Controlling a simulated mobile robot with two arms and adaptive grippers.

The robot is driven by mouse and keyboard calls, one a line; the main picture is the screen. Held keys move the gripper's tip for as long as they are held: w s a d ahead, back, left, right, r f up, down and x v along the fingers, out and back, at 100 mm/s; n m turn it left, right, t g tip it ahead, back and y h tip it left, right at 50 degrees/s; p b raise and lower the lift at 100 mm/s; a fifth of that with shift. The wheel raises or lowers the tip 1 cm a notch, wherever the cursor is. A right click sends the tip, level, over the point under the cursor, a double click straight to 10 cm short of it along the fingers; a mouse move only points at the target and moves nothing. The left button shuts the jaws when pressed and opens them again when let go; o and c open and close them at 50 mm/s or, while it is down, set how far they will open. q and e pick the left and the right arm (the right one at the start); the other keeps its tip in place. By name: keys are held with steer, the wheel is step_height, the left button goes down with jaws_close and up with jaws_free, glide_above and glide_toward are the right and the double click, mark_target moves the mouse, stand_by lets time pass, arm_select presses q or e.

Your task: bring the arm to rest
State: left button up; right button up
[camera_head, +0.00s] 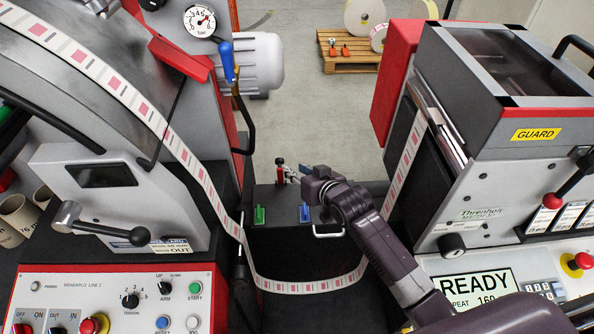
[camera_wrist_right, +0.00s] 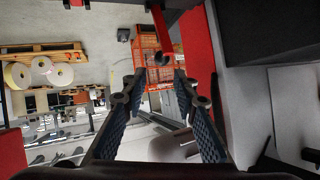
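My right arm (camera_head: 385,245) reaches in from the lower right in the head view, above the gap between the two machines. Its gripper (camera_head: 303,173) points left, close to a small red-and-black fitting (camera_head: 280,170); whether they touch cannot be told. In the right wrist view the gripper (camera_wrist_right: 157,85) has its two blue-padded fingers spread apart with nothing between them. A red bar with a dark end (camera_wrist_right: 162,50) shows beyond the fingertips. My left gripper is not in view.
A label web (camera_head: 290,287) hangs in a loop between the left machine (camera_head: 110,190) and the guarded right machine (camera_head: 490,140), close to my arm. Green (camera_head: 259,214) and blue (camera_head: 305,213) levers stand below the gripper. A pallet (camera_head: 350,55) lies on the floor behind.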

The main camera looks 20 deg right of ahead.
stand_by(0.3)
steer(key=s+d+f+n+g+h, duration=0.1)
steer(key=s+d+f+g, duration=0.15)
steer(key=s, duration=0.95)
steer(key=s+d+f+g+h, duration=0.1)
steer(key=s+g, duration=0.2)
steer(key=s, duration=0.9)
steer(key=s+d+f+n+g+h, duration=0.1)
steer(key=s+f+g, duration=0.15)
steer(key=s, duration=1.05)
step_height(320, 180, down, 26)
steer(key=g+b, duration=0.2)
arm_select(q)
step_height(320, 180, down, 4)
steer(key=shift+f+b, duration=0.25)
steer(key=shift+b, duration=1)
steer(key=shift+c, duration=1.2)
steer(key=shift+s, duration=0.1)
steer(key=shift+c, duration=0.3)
arm_select(e)
steer(key=s+d+f+g, duration=0.1)
steer(key=s+d+f, duration=0.2)
steer(key=s+f, duration=1.5)
step_height(320, 180, down, 2)
steer(key=shift+f, duration=0.1)
